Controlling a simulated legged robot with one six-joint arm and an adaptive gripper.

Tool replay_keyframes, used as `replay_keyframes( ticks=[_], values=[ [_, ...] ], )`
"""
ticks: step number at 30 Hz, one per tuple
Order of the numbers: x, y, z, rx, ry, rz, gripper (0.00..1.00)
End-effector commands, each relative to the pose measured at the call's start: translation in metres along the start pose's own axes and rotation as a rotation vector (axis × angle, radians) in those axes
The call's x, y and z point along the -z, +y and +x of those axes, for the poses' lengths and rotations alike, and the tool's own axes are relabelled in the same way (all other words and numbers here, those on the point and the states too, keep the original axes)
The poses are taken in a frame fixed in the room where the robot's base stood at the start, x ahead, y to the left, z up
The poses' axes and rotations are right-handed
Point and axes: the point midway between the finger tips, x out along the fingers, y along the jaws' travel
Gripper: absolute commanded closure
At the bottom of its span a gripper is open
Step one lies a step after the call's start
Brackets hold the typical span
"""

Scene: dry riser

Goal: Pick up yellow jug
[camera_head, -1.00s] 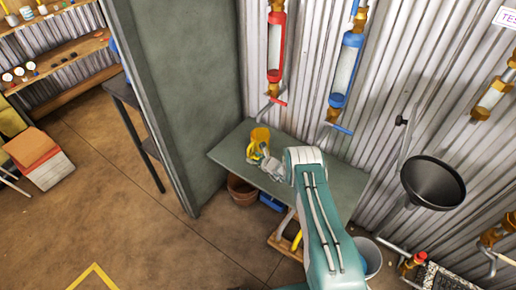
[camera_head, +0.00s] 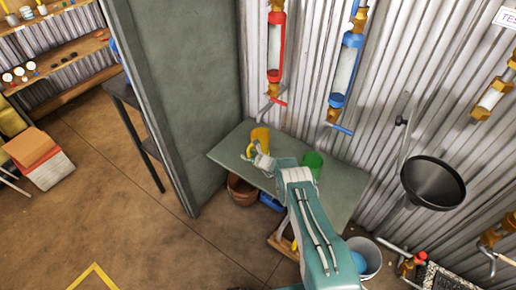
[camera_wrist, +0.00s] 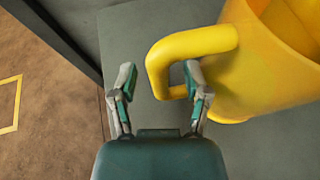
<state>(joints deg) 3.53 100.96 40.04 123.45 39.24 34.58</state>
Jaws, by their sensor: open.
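The yellow jug (camera_head: 261,138) stands on the grey-green shelf table (camera_head: 228,149) against the corrugated wall. In the wrist view the jug (camera_wrist: 262,75) fills the upper right, with its handle (camera_wrist: 158,66) pointing left. My gripper (camera_head: 254,157) is at the jug's near side. In the wrist view my gripper (camera_wrist: 158,82) is open, its two fingers apart. The right finger overlaps the space inside the handle loop, and the left finger is left of the handle. I cannot tell whether either finger touches the handle.
A green cup (camera_head: 313,160) stands on the table right of the jug, near my arm. A dark green partition (camera_head: 180,100) rises at the table's left end. Red (camera_head: 276,45) and blue (camera_head: 346,70) valve tubes hang on the wall above. A black funnel (camera_head: 432,182) is at right.

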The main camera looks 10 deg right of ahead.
Motion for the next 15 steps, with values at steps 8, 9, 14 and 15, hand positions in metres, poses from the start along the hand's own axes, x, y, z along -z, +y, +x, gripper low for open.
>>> replay_keyframes(
  ticks=[8,9,14,15],
  values=[
    [0.0,0.0,-0.0002,0.0,0.0,0.0,1.0],
    [0.0,0.0,-0.0002,0.0,0.0,0.0,1.0],
    [-0.0012,-0.0004,-0.0001,0.0,-0.002,-0.002,1.0],
    [-0.0012,-0.0004,-0.0001,0.0,-0.002,-0.002,1.0]
  ],
)
